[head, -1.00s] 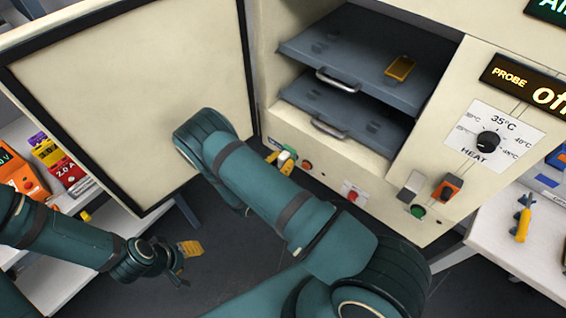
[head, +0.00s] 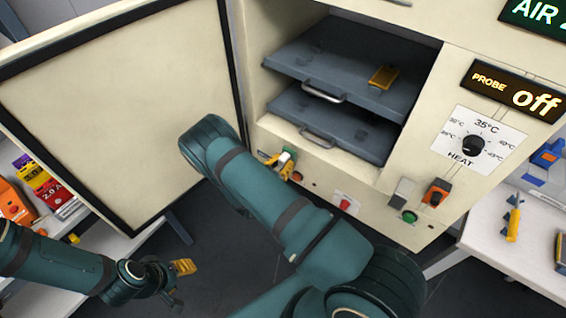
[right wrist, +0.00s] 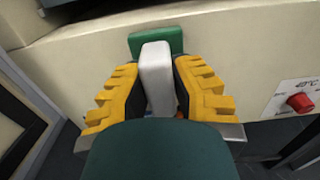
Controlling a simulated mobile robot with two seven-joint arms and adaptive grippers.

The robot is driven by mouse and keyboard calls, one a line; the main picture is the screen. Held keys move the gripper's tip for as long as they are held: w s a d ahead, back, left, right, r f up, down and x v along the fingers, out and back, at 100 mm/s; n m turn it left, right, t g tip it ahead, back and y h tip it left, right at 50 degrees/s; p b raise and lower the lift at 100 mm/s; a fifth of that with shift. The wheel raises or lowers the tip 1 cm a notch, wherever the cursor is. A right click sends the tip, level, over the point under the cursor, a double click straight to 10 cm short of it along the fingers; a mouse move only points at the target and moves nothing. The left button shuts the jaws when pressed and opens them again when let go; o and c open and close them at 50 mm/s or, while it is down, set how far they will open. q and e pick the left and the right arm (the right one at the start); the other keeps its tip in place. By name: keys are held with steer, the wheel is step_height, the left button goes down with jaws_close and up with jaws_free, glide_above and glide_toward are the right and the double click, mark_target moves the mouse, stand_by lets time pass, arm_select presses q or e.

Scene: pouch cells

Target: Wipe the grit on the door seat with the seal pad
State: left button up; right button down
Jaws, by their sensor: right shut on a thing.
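My right gripper (right wrist: 158,95), with yellow stepped fingers, is shut on the seal pad, a pale grey block (right wrist: 157,72) with a green end (right wrist: 155,41). The green end is at the cream front face of the cabinet (right wrist: 230,50), below the chamber opening; whether it touches cannot be told. In the head view the pad (head: 288,153) shows partly behind my right forearm. The cabinet door (head: 120,95) stands open at the left, with a dark seal around its edge. No grit can be made out. My left gripper (head: 178,283) is open and empty, low at the left.
Two grey shelves (head: 345,65) sit in the chamber, with an orange-yellow cell (head: 383,77) on the upper one. A red button (head: 345,203), an orange switch (head: 437,192) and a heat dial (head: 473,146) are on the front. Benches stand at both sides.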

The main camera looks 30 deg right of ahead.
mark_target(303, 157)
steer(key=shift+x, duration=0.95)
stand_by(0.5)
steer(key=shift+s+d+p, duration=0.2)
steer(key=shift+s+d, duration=0.1)
steer(key=shift+s, duration=0.55)
steer(key=shift+s+d+p, duration=0.2)
steer(key=shift+s+d, duration=0.1)
steer(key=shift+s, duration=0.5)
steer(key=shift+s+d, duration=0.1)
steer(key=shift+s, duration=0.1)
steer(key=shift+d, duration=0.1)
steer(key=shift+w, duration=0.15)
steer(key=shift+w+a+b, duration=0.3)
steer(key=shift+w+b, duration=0.05)
steer(key=shift+w, duration=0.25)
steer(key=shift+w+a+b, duration=0.25)
steer(key=shift+w+b, duration=0.05)
steer(key=shift+w, duration=0.3)
steer(key=shift+w+a+b, duration=0.3)
steer(key=shift+w+b, duration=0.05)
steer(key=shift+w, duration=0.25)
